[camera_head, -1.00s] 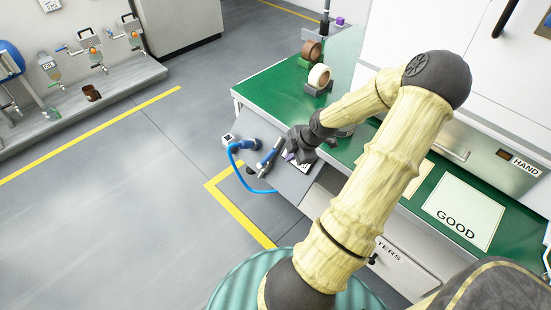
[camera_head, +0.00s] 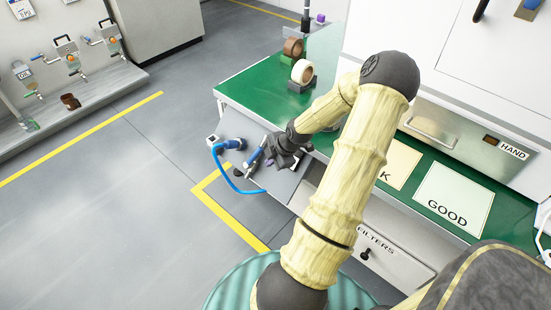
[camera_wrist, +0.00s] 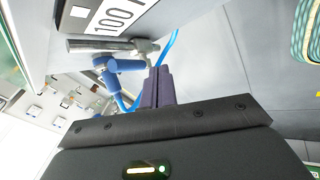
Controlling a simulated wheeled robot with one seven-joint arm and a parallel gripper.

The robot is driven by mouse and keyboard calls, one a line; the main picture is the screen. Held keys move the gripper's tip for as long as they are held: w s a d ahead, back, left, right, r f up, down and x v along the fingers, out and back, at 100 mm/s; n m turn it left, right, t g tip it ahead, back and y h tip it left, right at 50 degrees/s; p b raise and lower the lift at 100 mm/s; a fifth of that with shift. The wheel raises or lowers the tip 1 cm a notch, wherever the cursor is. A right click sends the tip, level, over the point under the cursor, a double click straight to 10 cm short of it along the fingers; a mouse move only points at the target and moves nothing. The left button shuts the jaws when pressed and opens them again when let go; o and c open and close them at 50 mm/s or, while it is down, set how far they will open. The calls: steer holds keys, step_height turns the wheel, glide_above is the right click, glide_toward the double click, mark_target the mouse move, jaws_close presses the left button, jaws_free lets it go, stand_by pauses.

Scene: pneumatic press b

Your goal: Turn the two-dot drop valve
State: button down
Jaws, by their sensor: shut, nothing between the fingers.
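A blue-bodied valve assembly with a metal pipe (camera_head: 238,145) and a curved blue hose (camera_head: 218,170) hangs by the grey sloped panel at the bench's left end. Its blue body (camera_wrist: 118,73) and grey metal bar (camera_wrist: 100,45) show in the wrist view. My gripper (camera_head: 268,160) is over the panel, right of the blue parts. Its dark purple fingers (camera_wrist: 158,72) are together and empty. Their tips appear close to the metal bar's right end; I cannot tell whether they touch. No two-dot mark is readable.
A label reading 100 (camera_wrist: 118,15) is on the nearby panel. The green bench top (camera_head: 255,90) carries tape rolls (camera_head: 302,70). Below it is a FILTERS drawer (camera_head: 350,245). Other valves (camera_head: 68,55) line the wall bench at left. The grey floor between is mostly clear.

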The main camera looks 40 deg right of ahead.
mark_target(253, 157)
steer(key=w, duration=0.1)
steer(key=w+f, duration=0.1)
steer(key=w, duration=0.1)
steer(key=w+f+b, duration=0.1)
steer(key=w, duration=0.1)
steer(key=shift+w+d+f, duration=0.1)
steer(key=shift+d, duration=0.2)
